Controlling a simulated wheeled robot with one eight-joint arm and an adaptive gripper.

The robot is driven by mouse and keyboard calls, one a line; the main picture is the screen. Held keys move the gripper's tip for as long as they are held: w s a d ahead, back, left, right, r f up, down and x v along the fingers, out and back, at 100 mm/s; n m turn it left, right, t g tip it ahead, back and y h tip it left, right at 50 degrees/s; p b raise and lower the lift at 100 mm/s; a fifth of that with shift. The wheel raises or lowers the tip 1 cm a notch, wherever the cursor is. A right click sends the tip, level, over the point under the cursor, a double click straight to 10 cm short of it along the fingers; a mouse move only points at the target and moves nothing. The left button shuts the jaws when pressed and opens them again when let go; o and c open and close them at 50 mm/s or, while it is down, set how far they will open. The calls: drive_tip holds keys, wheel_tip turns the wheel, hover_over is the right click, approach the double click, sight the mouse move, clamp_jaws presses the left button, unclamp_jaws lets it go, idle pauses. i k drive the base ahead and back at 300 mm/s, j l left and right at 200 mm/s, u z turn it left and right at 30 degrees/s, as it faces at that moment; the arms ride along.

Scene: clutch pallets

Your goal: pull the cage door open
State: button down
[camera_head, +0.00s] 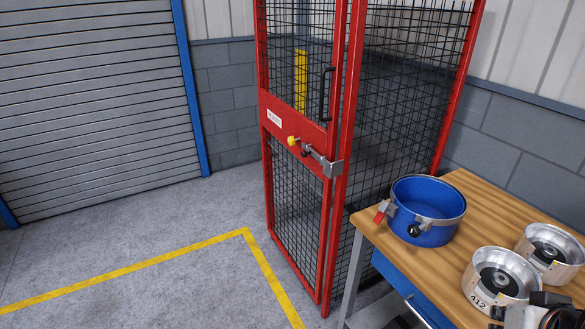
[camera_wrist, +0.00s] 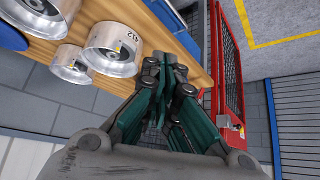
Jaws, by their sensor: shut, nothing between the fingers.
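The cage door (camera_head: 297,119) is a red frame with black mesh in the head view. It looks closed against the red post. It has a black upright handle (camera_head: 326,94) near its right edge. A latch bar (camera_head: 318,159) with a yellow knob (camera_head: 292,141) runs to a grey bracket (camera_head: 333,168) at the post. The red cage frame also shows in the wrist view (camera_wrist: 242,50), to the right of my gripper. My gripper (camera_wrist: 165,68) is shut and empty there, its fingers over the bench edge, apart from the door.
A wooden bench (camera_head: 385,250) stands right of the cage, close to its post. It carries a blue pot (camera_head: 427,228) with clamps and metal wheel-like parts (camera_head: 500,277). Open grey floor (camera_head: 170,230) with a yellow line lies before the door. A roller shutter (camera_head: 90,100) is at left.

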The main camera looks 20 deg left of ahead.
sight(282, 119)
drive_tip(key=j, duration=0.75)
drive_tip(key=i+j, duration=0.15)
drive_tip(key=j, duration=0.65)
drive_tip(key=z, duration=0.05)
